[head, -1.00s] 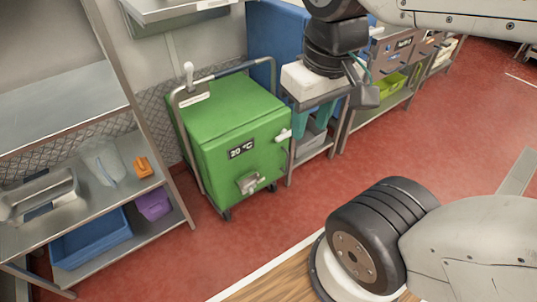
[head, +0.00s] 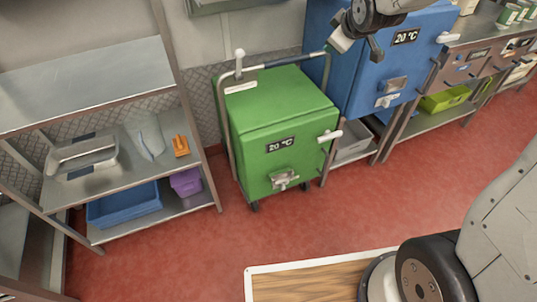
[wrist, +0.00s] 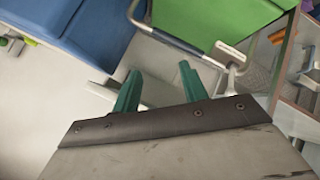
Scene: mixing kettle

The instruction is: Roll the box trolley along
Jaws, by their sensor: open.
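The box trolley (head: 278,125) is a green box on small wheels with a "20 °C" label and a front latch. It stands on the red floor. Its grey bar handle (head: 290,63) rises around the top, with a white-knobbed lever at the left. My gripper (wrist: 157,72) is open and empty, its two green fingers apart. In the wrist view the handle bar (wrist: 172,40) runs just beyond the fingertips, nearest the right one; I cannot tell the depth gap.
A steel shelf (head: 90,85) with a blue tray and purple bin stands close on the trolley's left. A blue box (head: 385,65) and a low rack are close on its right. Red floor (head: 330,220) is free in front. A wooden-topped surface (head: 310,282) is nearest me.

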